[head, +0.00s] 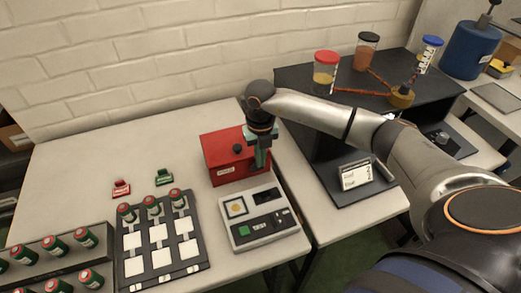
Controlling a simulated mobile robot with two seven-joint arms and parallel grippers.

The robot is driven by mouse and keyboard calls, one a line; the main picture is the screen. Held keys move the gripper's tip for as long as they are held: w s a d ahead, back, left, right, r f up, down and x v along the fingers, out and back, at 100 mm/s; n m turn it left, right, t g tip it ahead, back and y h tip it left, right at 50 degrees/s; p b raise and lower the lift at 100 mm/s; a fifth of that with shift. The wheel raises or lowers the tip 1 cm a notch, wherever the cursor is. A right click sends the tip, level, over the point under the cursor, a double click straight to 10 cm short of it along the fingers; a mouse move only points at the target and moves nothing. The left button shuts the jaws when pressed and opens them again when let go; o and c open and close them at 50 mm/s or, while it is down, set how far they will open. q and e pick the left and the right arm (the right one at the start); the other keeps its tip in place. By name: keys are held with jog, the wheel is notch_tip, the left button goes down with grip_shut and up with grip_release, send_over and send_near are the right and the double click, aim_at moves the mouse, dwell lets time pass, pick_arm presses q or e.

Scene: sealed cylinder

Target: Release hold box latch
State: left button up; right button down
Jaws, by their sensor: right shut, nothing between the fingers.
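The red box (225,172) stands on the pale table (90,165), with a black knob (237,148) on its lid and a small white label on its front. I take it to be the hold box. My right gripper (260,162) points down at the box's right front side, shut and empty. It covers part of that side, and I cannot tell whether it touches the box. No latch can be made out; it may be behind the gripper. My left gripper is not in view.
A grey device (262,229) with a screen and buttons stands close in front of the box. A black rack (134,240) with white squares and red-capped cylinders lies left, with a red clip (121,188) and green clip (164,177) behind it. A black bench (345,125) with jars stands right.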

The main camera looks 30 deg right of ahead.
jog(key=shift+s+d+f+y+b, duration=0.1)
jog(key=shift+d+y+b, duration=0.1)
jog(key=shift+y+b, duration=0.3)
jog(key=shift+d+f+y+b, duration=0.1)
jog(key=shift+d+y+b, duration=0.05)
jog(key=shift+y+b, duration=0.3)
dwell(0.4)
jog(key=y+b, duration=0.1)
jog(key=d+f+t+y+b, duration=0.1)
jog(key=y, duration=0.1)
jog(key=shift+s+b, duration=0.15)
jog(key=shift+b, duration=0.2)
jog(key=y+b, duration=0.2)
jog(key=shift+d+f+t+y, duration=0.35)
jog(key=shift+t, duration=0.05)
jog(key=shift+s+d+f, duration=0.1)
jog(key=shift+d+f, duration=0.05)
jog(key=shift+f, duration=0.85)
jog(key=shift+r, duration=0.1)
